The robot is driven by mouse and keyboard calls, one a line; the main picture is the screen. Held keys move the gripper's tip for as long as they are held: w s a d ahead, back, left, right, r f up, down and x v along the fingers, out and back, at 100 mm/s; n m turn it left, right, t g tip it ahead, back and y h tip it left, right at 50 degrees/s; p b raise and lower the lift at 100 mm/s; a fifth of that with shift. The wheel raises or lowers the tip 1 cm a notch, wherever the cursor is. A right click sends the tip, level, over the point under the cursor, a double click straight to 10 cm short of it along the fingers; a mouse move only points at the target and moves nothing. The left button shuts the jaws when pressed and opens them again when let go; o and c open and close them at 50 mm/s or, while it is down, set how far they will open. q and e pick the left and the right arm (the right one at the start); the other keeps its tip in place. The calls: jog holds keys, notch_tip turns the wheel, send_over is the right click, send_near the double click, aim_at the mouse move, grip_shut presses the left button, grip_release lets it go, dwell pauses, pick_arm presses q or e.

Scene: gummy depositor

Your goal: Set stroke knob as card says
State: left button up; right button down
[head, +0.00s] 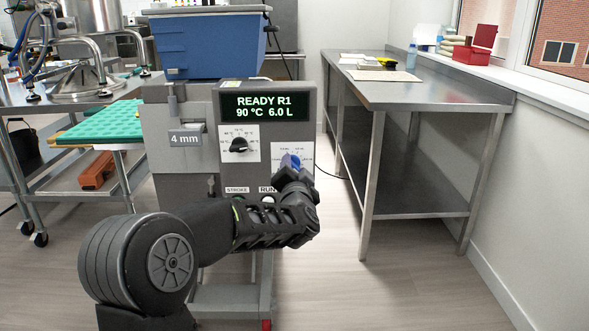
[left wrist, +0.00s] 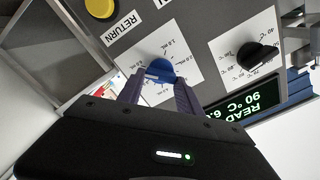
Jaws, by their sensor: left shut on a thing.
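The blue stroke knob (head: 289,161) sits on a white dial plate at the right of the grey depositor front (head: 269,128). In the left wrist view the knob (left wrist: 160,67) is ringed by mL marks, among them 2.0 mL; its exact pointer setting is hard to read. My left gripper (head: 291,172) reaches up to it from below; in the wrist view its fingers (left wrist: 160,84) are closed on the knob's sides. The display (head: 264,107) reads READY R1, 90 °C, 6.0 L. I cannot make out the card. My right gripper is not in view.
A black knob (head: 239,146) with °C marks sits left of the blue one. A yellow button (left wrist: 99,7) is near the RETURN label. A blue hopper (head: 209,45) tops the machine. A steel table (head: 433,93) with papers stands right, a green tray (head: 104,126) left.

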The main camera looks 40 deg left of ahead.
pick_arm(q)
jog(key=c, duration=0.5)
jog(key=shift+c, duration=0.2)
jog(key=shift+n, duration=0.4)
jog(key=n, duration=0.4)
jog(key=shift+a+b, duration=0.1)
jog(key=shift+b, duration=0.25)
jog(key=shift+s+a+f+n+b, duration=0.1)
jog(key=shift+n+b, duration=1.15)
jog(key=shift+n, duration=1.5)
jog(key=shift+s+a+r+n+b, duration=0.1)
jog(key=shift+n+b, duration=1.2)
jog(key=shift+n, duration=1.5)
jog(key=shift+s+a+f+n+b, duration=0.1)
jog(key=shift+n+b, duration=1.15)
jog(key=shift+n, duration=1.5)
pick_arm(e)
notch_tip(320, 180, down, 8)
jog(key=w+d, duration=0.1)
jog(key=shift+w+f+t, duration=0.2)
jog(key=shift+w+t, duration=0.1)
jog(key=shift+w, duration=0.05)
